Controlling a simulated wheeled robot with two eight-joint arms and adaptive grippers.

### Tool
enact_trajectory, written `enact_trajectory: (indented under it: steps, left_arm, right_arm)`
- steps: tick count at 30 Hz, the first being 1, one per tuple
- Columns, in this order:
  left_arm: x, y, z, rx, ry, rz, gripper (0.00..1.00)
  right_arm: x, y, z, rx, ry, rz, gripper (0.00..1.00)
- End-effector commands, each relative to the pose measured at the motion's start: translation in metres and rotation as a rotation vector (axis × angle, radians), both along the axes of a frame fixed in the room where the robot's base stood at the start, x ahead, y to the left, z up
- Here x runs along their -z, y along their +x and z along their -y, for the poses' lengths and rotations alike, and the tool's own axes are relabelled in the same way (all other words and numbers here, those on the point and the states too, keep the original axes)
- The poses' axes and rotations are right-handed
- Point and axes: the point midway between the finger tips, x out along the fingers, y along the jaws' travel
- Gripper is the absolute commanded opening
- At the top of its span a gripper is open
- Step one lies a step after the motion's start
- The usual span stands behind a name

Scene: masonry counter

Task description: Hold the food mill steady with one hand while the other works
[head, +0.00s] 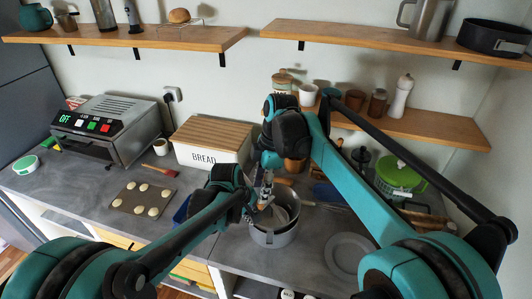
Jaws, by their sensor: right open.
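The food mill (285,214) appears as a grey metal bowl seated in a grey metal pot (274,240) on the counter, in the middle of the head view. Its inside and handle are largely hidden by my arms. My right gripper (264,196) points down over the left part of the mill and is open. I cannot tell whether it touches the mill. My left gripper (250,208) is at the left rim of the pot, close beside the right one. Its fingers are too small and covered to read.
A white bread box (211,156) stands behind. A baking sheet (141,198) with several pale rounds and a steel oven (111,128) are at the left. A grey plate (349,254) lies right of the pot. A green-lidded pot (399,176) stands at the right. Shelves hang above.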

Motion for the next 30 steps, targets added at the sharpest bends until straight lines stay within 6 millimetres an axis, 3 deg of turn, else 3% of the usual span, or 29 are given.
enact_trajectory:
  steps: [4, 7, 8, 19, 30]
  left_arm:
    - [0.000, 0.000, 0.000, 0.000, 0.000, 0.000, 0.00]
    - [0.000, 0.000, 0.000, 0.000, 0.000, 0.000, 0.25]
    - [0.000, 0.000, 0.000, 0.000, 0.000, 0.000, 0.29]
    - [-0.005, -0.001, -0.001, 0.000, 0.000, 0.000, 0.29]
    - [-0.056, -0.014, -0.011, 0.000, 0.000, 0.000, 0.29]
  right_arm:
    - [0.000, 0.000, 0.000, 0.000, 0.000, 0.000, 0.45]
    - [0.000, 0.000, 0.000, 0.000, 0.000, 0.000, 0.45]
    - [0.000, 0.000, 0.000, 0.000, 0.000, 0.000, 0.45]
    - [0.000, 0.000, 0.000, 0.000, 0.000, 0.000, 0.45]
    - [0.000, 0.000, 0.000, 0.000, 0.000, 0.000, 0.45]
